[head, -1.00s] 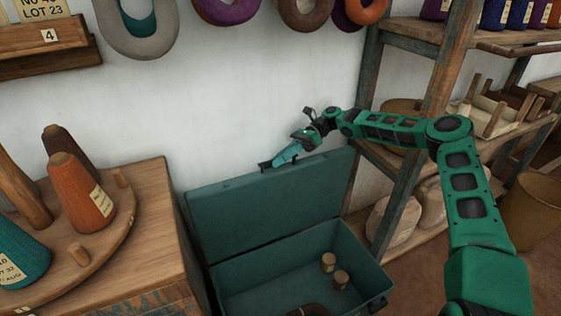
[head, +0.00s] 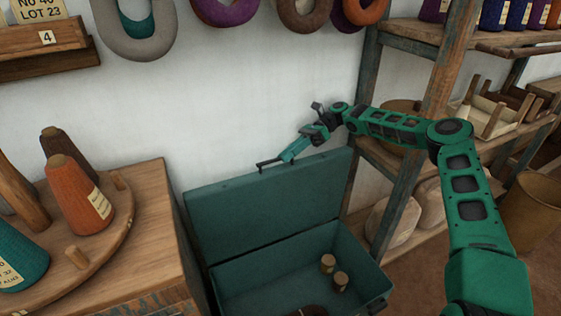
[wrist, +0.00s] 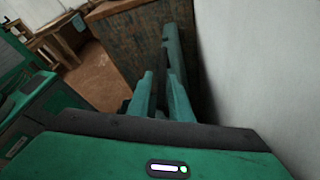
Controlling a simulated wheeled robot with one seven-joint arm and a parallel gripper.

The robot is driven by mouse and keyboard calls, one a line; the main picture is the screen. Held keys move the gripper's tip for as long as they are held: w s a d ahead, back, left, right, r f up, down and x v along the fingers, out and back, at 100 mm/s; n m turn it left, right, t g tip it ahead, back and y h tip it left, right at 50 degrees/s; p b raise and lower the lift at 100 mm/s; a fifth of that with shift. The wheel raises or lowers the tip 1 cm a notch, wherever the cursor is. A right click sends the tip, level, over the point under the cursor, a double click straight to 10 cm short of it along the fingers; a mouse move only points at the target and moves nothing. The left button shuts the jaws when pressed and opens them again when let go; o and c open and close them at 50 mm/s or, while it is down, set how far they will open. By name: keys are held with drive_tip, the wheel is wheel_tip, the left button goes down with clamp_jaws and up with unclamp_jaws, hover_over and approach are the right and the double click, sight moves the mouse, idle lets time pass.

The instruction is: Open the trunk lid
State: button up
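The teal trunk (head: 300,275) stands against the wall. Its lid (head: 265,205) is swung up and stands nearly upright at the back, the inside of the trunk showing. A dark handle (head: 268,164) sits on the lid's top edge. My gripper (head: 286,157) is at that edge, just right of the handle. In the wrist view my gripper (wrist: 160,90) shows two teal fingers apart, with a dark strip between or beyond them. The lid shows edge-on beyond the fingers (wrist: 172,50). Whether a finger touches the handle cannot be told.
Inside the trunk are two small wooden spools (head: 328,263) and a dark brown item at the front. A wooden cabinet (head: 160,230) with yarn cones (head: 77,195) stands close on the left. A shelf rack (head: 400,190) stands on the right. The white wall is close behind the lid.

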drive_tip(key=shift+v, duration=1.65)
